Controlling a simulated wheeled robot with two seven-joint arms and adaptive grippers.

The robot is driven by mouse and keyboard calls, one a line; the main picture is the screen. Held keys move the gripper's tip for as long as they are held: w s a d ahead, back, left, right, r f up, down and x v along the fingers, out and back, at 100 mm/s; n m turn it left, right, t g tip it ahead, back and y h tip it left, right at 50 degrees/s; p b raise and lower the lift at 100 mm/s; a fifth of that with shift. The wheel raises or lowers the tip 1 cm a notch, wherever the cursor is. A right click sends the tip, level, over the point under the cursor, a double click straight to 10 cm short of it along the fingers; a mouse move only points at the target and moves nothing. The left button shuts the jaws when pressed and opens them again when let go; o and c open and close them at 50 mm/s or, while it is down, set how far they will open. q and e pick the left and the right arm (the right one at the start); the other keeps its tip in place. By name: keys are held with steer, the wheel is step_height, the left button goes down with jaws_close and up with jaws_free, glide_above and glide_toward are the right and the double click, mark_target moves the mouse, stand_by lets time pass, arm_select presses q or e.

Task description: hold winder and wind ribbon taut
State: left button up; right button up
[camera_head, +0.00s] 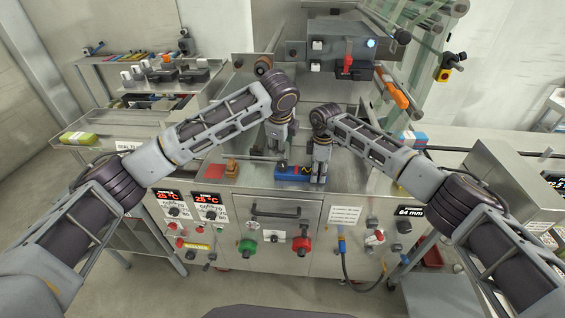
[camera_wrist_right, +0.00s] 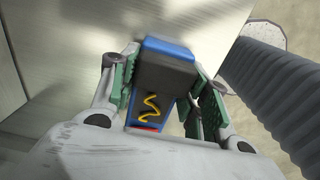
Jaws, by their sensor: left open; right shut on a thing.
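A blue block with a dark middle band and a red end (camera_head: 290,172) lies on the steel machine top in the head view. My right gripper (camera_head: 318,179) is shut on its right part, fingers pointing down. In the right wrist view, green-padded fingers flank the blue block (camera_wrist_right: 163,46), which shows a dark panel with a yellow squiggle. I cannot tell whether this is the winder. My left gripper (camera_head: 277,148) is open, pointing down just behind and left of the block; its fingertips are small and partly unclear. I make out no separate ribbon strand.
A red pad (camera_head: 215,171) and a small orange-brown block (camera_head: 232,168) sit left on the machine top. The front panel (camera_head: 285,240) carries knobs and displays. A side shelf with tools is at back left.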

mark_target(282, 163)
arm_select(q)
steer(key=n, duration=0.9)
steer(key=d+n+y, duration=0.1)
steer(key=n, duration=0.8)
steer(key=d+n+y, duration=0.1)
steer(key=n, duration=0.8)
steer(key=shift+s+d+g, duration=0.15)
steer(key=shift+s+g, duration=0.05)
steer(key=shift+g, duration=0.1)
steer(key=shift+n, duration=0.3)
steer(key=shift+f, duration=0.15)
steer(key=shift+x, duration=5.9)
steer(key=shift+w, duration=0.1)
steer(key=c, duration=0.7)
steer(key=shift+c, duration=0.3)
